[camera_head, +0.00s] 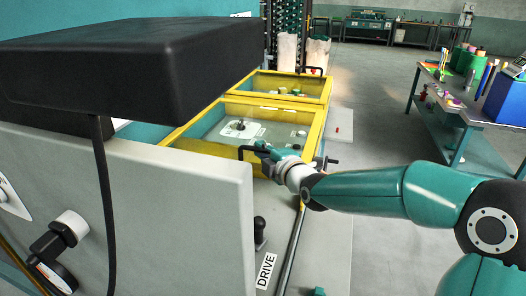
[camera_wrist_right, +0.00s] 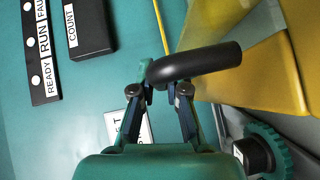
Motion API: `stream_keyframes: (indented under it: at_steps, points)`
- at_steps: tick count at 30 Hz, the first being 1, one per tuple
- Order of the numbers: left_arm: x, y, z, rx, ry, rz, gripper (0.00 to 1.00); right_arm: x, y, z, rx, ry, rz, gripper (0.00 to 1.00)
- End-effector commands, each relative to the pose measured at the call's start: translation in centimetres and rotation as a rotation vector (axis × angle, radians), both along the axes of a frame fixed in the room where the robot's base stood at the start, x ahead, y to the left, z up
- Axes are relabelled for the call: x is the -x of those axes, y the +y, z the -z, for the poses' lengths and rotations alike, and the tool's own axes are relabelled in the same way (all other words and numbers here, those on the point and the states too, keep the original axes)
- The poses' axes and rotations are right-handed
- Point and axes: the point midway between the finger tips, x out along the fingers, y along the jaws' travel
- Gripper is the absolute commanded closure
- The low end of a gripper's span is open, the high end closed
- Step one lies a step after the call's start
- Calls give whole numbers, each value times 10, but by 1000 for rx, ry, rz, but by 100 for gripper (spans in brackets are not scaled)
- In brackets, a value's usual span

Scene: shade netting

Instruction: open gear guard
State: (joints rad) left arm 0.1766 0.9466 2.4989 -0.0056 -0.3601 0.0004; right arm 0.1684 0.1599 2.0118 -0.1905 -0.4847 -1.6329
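The gear guard (camera_head: 214,109) is a yellow frame with a clear panel, lying down over the machine in the head view. Gears show dimly through the panel. A black bar handle (camera_head: 247,150) stands at its near edge. The handle also shows large in the right wrist view (camera_wrist_right: 205,62), bending down at its left end. My right gripper (camera_head: 268,152) is at this handle. In the right wrist view its two fingers (camera_wrist_right: 166,92) stand apart, with the bar across their tips; whether they touch it is unclear. My left gripper is out of view.
A second yellow-framed cover (camera_head: 318,88) lies behind the first. A grey panel and a black box (camera_head: 185,65) fill the near left. A black-knobbed lever (camera_head: 260,232) stands by the DRIVE label. A workbench (camera_head: 430,88) is at right; the floor between is clear.

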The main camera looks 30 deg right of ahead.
Motion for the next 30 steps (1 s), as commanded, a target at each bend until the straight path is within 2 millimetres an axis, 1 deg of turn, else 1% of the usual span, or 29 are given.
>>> stream_keyframes:
  at_steps: [11,14,18,21,30]
  points:
    - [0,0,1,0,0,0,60,0,0,3,-1,6,-1,100]
    - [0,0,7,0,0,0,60,-7,-7,4,0,4,-2,100]
    - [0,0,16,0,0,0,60,-22,-22,5,1,2,-2,100]
    - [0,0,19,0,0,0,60,-28,-30,5,0,4,0,100]
    - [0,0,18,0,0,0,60,-30,-33,4,-1,9,1,100]
